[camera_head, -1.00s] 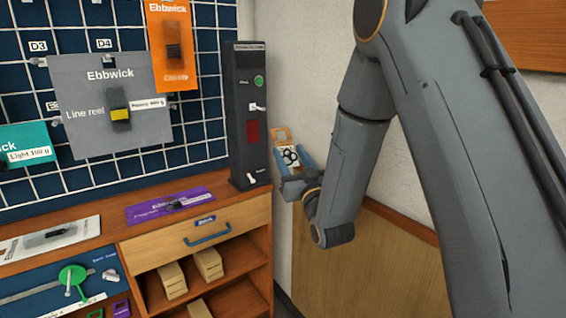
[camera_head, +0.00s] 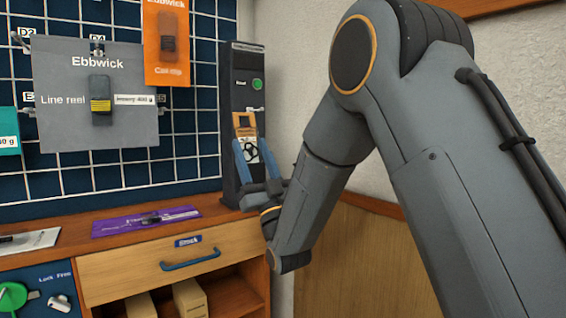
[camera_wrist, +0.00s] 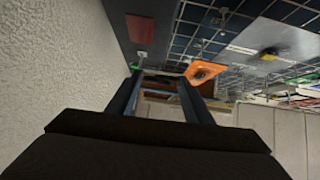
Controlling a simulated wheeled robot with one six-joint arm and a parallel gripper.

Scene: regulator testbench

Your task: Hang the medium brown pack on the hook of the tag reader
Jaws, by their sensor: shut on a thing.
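The brown pack (camera_head: 244,122) is upright in my gripper (camera_head: 254,148), with its hanging hole near the top and a white label with dark shapes below. The blue fingers are shut on its lower part. The tag reader (camera_head: 234,82) is the tall dark column at the back right of the bench, also in the wrist view (camera_wrist: 140,22). Its pale hook (camera_head: 255,109) shows just above the pack's top, and ahead of the fingers in the wrist view (camera_wrist: 142,56). The pack overlaps the reader's front in the head view; I cannot tell whether they touch.
A grid wall (camera_head: 200,120) carries a large grey Ebbwick pack (camera_head: 70,125) and an orange pack (camera_head: 166,70). A purple pack (camera_head: 120,224) lies on the wooden bench (camera_head: 212,218). The white wall (camera_head: 295,70) is close on the reader's right.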

